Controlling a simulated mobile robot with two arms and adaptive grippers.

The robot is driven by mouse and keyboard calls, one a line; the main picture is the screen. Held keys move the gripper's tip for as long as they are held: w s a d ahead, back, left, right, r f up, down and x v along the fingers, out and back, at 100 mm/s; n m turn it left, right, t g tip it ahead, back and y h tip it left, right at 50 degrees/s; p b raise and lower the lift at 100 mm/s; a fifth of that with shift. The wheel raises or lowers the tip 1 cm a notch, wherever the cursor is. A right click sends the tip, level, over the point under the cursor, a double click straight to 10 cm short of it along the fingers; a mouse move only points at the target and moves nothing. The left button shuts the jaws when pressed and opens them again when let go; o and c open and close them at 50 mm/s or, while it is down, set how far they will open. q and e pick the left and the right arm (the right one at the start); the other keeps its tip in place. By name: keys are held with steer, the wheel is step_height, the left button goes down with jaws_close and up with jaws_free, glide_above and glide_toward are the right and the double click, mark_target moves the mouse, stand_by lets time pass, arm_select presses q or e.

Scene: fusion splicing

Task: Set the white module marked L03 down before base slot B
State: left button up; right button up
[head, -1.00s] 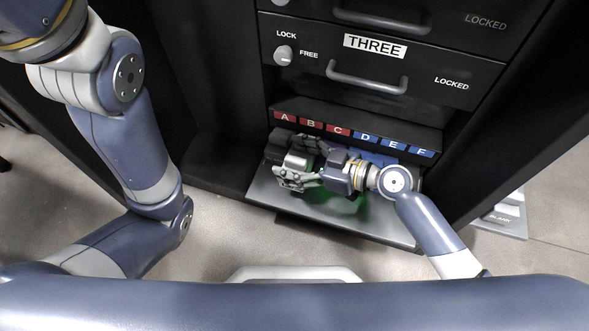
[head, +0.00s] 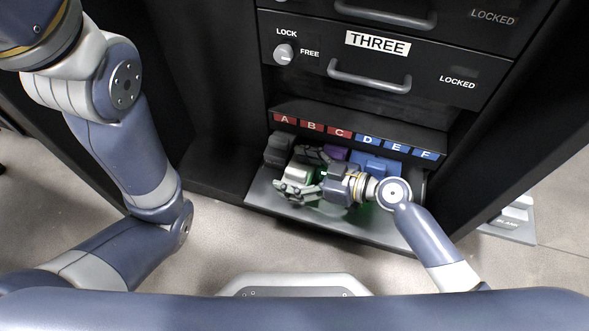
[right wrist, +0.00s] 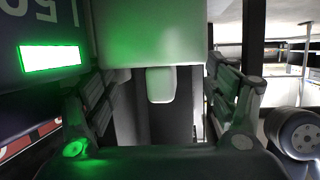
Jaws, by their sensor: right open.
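The white module (head: 298,173) sits on the low grey shelf in front of the red base slot label B (head: 312,126). Its marking cannot be read here. My right gripper (head: 304,172) is open, with one finger on the far side of the module and one on the near side. In the right wrist view the pale module (right wrist: 152,30) with a small tab fills the top middle, between the spread fingers of the right gripper (right wrist: 155,105). Contact with the fingers cannot be told. My left gripper is out of view; only my left arm links show.
A dark grey module (head: 278,150) stands at A, left of the white one. A purple module (head: 335,153) and blue modules (head: 378,164) stand to the right. The shelf (head: 262,197) has bare room at its front left. A locked drawer (head: 375,75) hangs above.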

steer(key=shift+r, duration=0.2)
steer(key=p+v, duration=0.2)
steer(key=v, duration=0.4)
steer(key=shift+s+d+p, duration=0.1)
steer(key=shift+d+p, duration=0.15)
steer(key=shift+p, duration=0.05)
steer(key=shift+s+d+r, duration=0.1)
steer(key=shift+s+d, duration=0.05)
steer(key=shift+d, duration=0.25)
